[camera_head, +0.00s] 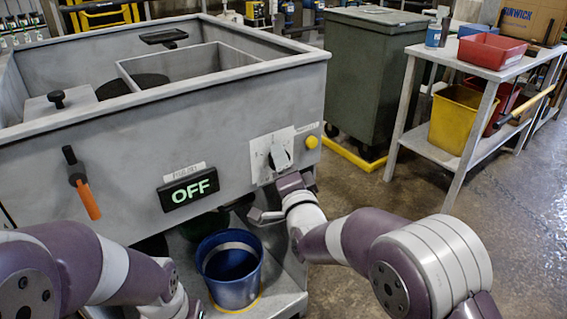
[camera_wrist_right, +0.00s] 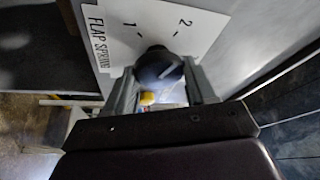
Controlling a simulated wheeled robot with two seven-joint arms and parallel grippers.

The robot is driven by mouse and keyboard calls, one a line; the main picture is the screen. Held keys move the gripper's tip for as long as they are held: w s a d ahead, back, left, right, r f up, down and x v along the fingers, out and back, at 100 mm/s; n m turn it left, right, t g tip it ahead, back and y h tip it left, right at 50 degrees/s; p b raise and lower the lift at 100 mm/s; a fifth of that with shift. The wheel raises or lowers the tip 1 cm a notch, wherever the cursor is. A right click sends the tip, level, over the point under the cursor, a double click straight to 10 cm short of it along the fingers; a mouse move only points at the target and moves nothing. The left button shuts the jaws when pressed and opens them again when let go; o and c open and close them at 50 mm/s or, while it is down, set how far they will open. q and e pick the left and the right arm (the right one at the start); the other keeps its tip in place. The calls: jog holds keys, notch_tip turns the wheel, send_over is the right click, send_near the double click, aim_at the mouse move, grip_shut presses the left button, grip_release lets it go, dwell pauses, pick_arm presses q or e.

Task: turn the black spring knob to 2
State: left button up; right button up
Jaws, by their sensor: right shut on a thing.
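The black spring knob (camera_wrist_right: 158,66) sits on a white plate (camera_wrist_right: 112,38) marked FLAP SPRING, with the numbers 1 and 2. My right gripper (camera_wrist_right: 161,80) has one finger on each side of the knob and is shut on it. A pale line on the knob leans to the upper right, but I cannot tell exactly which number it points at. In the head view the plate (camera_head: 258,150) is on the compactor's front, with my right gripper (camera_head: 284,174) just below and against it.
The compactor front (camera_head: 130,150) also has an OFF display (camera_head: 188,189), a yellow button (camera_head: 311,142) right of the plate and an orange-handled lever (camera_head: 86,198). A blue bucket (camera_head: 232,285) stands below. A green bin (camera_head: 370,75) and a shelf table (camera_head: 455,55) are at the right.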

jog(key=shift+f, duration=0.1)
jog(key=o, duration=1)
jog(key=shift+c, duration=0.2)
jog(key=shift+s, duration=0.15)
jog(key=p+v, duration=0.2)
jog(key=v, duration=1)
jog(key=shift+s, duration=0.2)
jog(key=shift+d, duration=0.1)
